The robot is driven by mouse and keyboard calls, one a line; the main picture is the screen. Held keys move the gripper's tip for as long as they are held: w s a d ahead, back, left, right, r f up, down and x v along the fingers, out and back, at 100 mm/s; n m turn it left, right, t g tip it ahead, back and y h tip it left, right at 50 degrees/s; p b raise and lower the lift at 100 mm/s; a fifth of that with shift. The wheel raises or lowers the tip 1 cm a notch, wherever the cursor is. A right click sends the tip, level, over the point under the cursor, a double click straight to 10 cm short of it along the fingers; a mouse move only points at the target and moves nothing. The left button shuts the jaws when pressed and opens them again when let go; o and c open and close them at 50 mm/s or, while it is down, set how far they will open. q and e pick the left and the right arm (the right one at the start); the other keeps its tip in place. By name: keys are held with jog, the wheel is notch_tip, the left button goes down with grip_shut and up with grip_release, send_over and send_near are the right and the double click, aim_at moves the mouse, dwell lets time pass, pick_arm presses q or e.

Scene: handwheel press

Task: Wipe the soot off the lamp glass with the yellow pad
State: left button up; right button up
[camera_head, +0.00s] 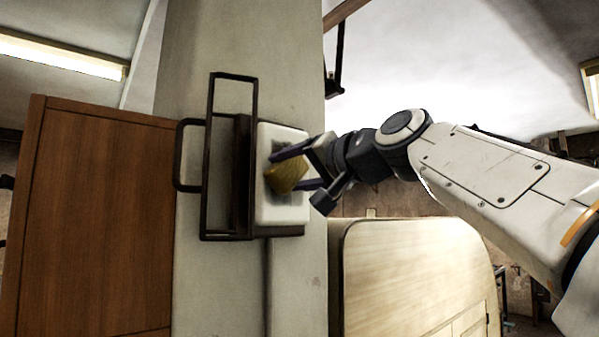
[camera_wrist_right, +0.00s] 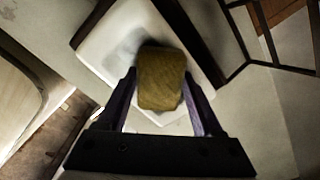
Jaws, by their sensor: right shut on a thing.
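The lamp glass (camera_head: 296,219) is a pale, rounded panel on the side of a grey pillar, beside a dark metal frame. It also shows in the right wrist view (camera_wrist_right: 97,50), where a grey soot smudge (camera_wrist_right: 125,47) lies on it next to the pad. My right gripper (camera_head: 291,167) is shut on the yellow pad (camera_head: 286,177), one finger on each side. The pad also shows in the right wrist view (camera_wrist_right: 161,78), in front of the glass; I cannot tell whether it touches. The pad hides part of the glass. My left gripper is not in view.
The dark open frame (camera_head: 211,160) stands out from the pillar (camera_head: 215,290) just left of the glass. A brown wooden cabinet (camera_head: 95,220) is at the left. A pale wooden cabinet (camera_head: 410,280) stands at the lower right, below my right arm.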

jog(key=shift+s+a+f, duration=0.1)
jog(key=shift+s+a, duration=0.6)
jog(key=shift+a, duration=0.35)
jog(key=shift+w+d+r+p, duration=0.35)
jog(key=shift+d+r+p, duration=0.15)
jog(key=shift+r, duration=0.1)
jog(key=shift+w+d+r+p, duration=0.3)
jog(key=shift+d+r+p, duration=0.1)
jog(key=shift+r+p, duration=0.15)
jog(key=shift+w+d, duration=0.55)
jog(key=shift+d, duration=0.25)
jog(key=shift+w+d, duration=0.55)
jog(key=shift+d, duration=0.2)
jog(key=shift+w+d, duration=0.55)
jog(key=shift+d, duration=0.25)
jog(key=shift+r, duration=0.1)
jog(key=b+v, duration=0.2)
jog(key=v, duration=0.4)
jog(key=shift+b, duration=0.3)
